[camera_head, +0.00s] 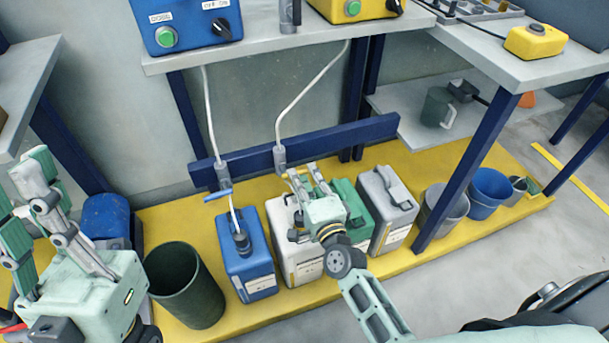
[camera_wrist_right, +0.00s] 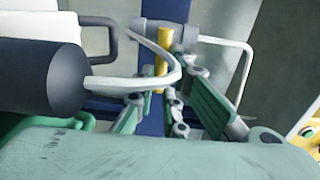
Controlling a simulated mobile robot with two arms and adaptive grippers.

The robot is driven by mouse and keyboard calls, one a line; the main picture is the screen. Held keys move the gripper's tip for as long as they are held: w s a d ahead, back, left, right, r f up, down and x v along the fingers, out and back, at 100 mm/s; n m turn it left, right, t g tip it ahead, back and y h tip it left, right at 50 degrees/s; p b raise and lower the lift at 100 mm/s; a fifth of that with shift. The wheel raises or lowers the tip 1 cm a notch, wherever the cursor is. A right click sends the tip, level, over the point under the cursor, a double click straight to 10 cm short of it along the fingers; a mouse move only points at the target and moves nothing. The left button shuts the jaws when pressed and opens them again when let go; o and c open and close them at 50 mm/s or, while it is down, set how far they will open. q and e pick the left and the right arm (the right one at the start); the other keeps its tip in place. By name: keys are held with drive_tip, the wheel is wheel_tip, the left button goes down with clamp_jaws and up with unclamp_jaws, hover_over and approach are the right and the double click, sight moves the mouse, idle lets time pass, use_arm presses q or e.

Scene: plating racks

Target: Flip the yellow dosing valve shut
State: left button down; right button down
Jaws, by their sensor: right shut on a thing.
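The yellow dosing valve's lever (camera_wrist_right: 163,52) shows in the right wrist view. It lies in line with the blue rail behind it, beside a grey valve body (camera_wrist_right: 150,24) with a white hose.
A blue valve lever (camera_head: 217,194) is on the same rail (camera_head: 240,164) to the left. Blue (camera_head: 246,262), white (camera_head: 286,244), green (camera_head: 356,205) and grey (camera_head: 388,215) canisters stand below on the yellow platform (camera_head: 395,265). A dark bin (camera_head: 187,290) stands at left; the bench (camera_head: 265,40) overhangs above.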

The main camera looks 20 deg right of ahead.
drive_tip(key=c, duration=1.8)
unclamp_jaws()
drive_tip(key=s, duration=1.2)
drive_tip(key=shift+d, duration=0.2)
